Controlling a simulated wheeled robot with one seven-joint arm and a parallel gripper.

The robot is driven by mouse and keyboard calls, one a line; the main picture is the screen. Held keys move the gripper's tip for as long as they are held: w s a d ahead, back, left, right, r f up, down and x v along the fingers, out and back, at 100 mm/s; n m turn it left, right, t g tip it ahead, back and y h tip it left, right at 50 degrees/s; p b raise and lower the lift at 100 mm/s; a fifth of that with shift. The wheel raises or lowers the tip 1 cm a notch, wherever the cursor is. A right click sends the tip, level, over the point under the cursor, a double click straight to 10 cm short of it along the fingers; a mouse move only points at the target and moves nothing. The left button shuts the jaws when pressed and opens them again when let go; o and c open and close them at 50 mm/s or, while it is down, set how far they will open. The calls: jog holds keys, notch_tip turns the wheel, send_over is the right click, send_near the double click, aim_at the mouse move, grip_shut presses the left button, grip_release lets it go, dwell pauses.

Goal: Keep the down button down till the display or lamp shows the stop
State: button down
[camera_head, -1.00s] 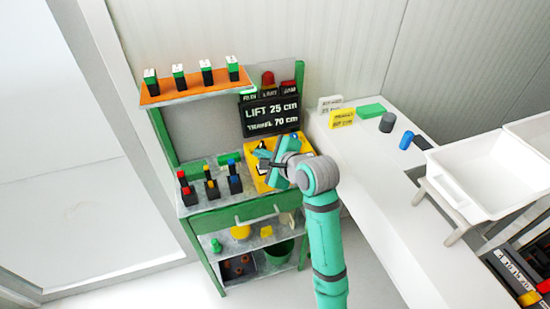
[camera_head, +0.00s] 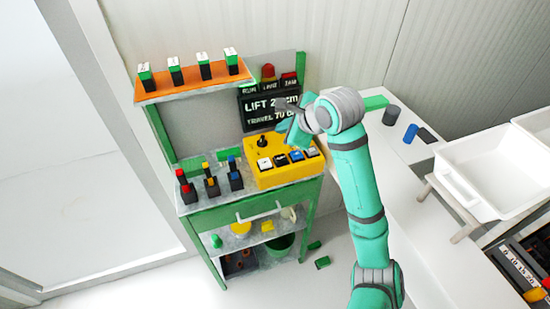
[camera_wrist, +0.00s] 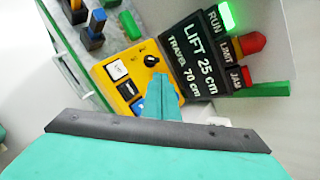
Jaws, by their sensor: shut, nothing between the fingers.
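The display (camera_wrist: 197,60) reads LIFT 25 cm, TRAVEL 70 cm.
Several small switches (camera_head: 210,182) stand left of the box. An orange shelf (camera_head: 195,88) with green-topped blocks is above. A white counter (camera_head: 408,185) with a white tray (camera_head: 490,170) lies to the right. A green block (camera_head: 322,262) is on the floor.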

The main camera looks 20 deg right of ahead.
send_over(282, 160)
jog(key=f, duration=0.8)
jog(key=shift+s+d, duration=0.15)
jog(key=shift+s, duration=0.1)
jog(key=shift+w+f, duration=0.25)
jog(key=shift+f, duration=0.2)
jog(key=shift+a, duration=0.3)
jog(key=shift+s+d, duration=0.4)
jog(key=shift+d, duration=0.25)
jog(key=shift+w+a, duration=0.1)
jog(key=shift+a, duration=0.2)
jog(key=shift+w+a, duration=0.15)
jog(key=shift+w, duration=0.15)
